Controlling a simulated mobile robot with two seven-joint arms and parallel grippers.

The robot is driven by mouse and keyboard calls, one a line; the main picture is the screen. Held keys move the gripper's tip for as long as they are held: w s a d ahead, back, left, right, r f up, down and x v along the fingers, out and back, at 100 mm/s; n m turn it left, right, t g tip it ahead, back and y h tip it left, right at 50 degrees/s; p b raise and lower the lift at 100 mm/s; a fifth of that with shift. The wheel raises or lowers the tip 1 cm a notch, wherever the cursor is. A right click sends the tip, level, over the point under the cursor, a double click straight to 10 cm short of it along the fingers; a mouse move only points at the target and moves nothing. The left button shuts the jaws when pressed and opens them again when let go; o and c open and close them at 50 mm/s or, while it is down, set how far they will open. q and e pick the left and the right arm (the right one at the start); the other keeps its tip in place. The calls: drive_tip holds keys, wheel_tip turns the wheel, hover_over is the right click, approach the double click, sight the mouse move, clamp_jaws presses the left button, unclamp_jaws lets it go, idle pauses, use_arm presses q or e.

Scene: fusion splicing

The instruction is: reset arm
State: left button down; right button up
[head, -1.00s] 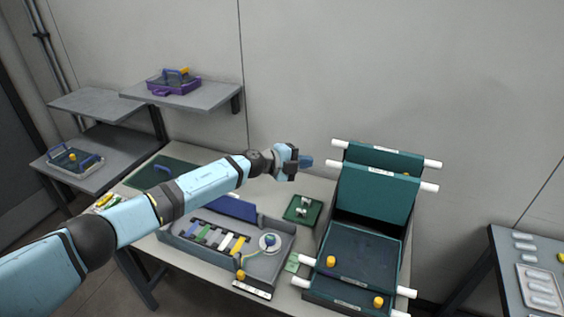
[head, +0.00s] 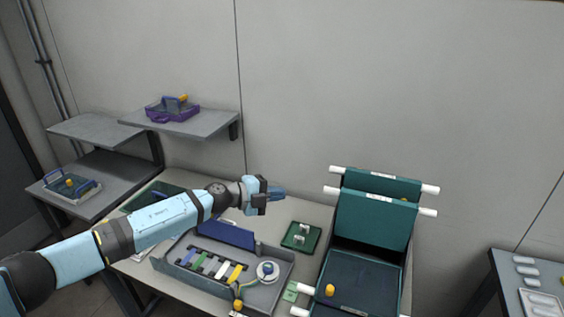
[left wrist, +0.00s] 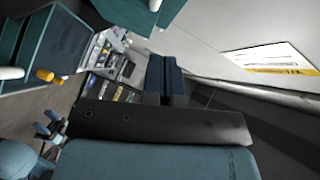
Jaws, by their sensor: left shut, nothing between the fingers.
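My left gripper (head: 277,193) is shut and empty in the head view. It is held in the air above the table (head: 208,286), pointing right, behind the grey tray and short of the teal stand. My left arm comes in from the left over the table's left part. In the left wrist view, the blue fingers (left wrist: 168,78) show near the middle with nothing between them.
A grey tray (head: 188,274) with coloured strips sits on the table. A teal stand (head: 372,222) with white rods rises to the right. A small green plate (head: 314,238) lies between them. Shelves (head: 190,124) are at the left, another table (head: 505,262) at the right.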

use_arm(q)
drive_tip(key=s+d+f+n+t, duration=0.2)
drive_tip(key=s+f+n+t, duration=0.1)
drive_tip(key=s+f+n, duration=0.3)
drive_tip(key=s+d+f+n+t, duration=0.25)
drive_tip(key=s+n, duration=0.25)
drive_tip(key=s, duration=0.3)
drive_tip(key=s+a+f+n+y, duration=0.3)
drive_tip(key=s+a+f+n, duration=0.1)
drive_tip(key=s, duration=0.5)
drive_tip(key=s+a+f+n+g+y+p, duration=0.1)
drive_tip(key=s+a+f+n+y, duration=0.3)
drive_tip(key=s+a, duration=0.4)
drive_tip(key=s+a+f+n+y, duration=0.4)
drive_tip(key=s+a+f+n, duration=0.2)
drive_tip(key=s, duration=0.4)
drive_tip(key=shift+s+a+f+p, duration=0.2)
drive_tip(key=shift+a+f+p, duration=0.15)
drive_tip(key=shift+f, duration=0.2)
use_arm(e)
drive_tip(key=shift+d+r, duration=0.15)
drive_tip(key=shift+r, duration=0.6)
use_arm(q)
drive_tip(key=shift+g, duration=0.25)
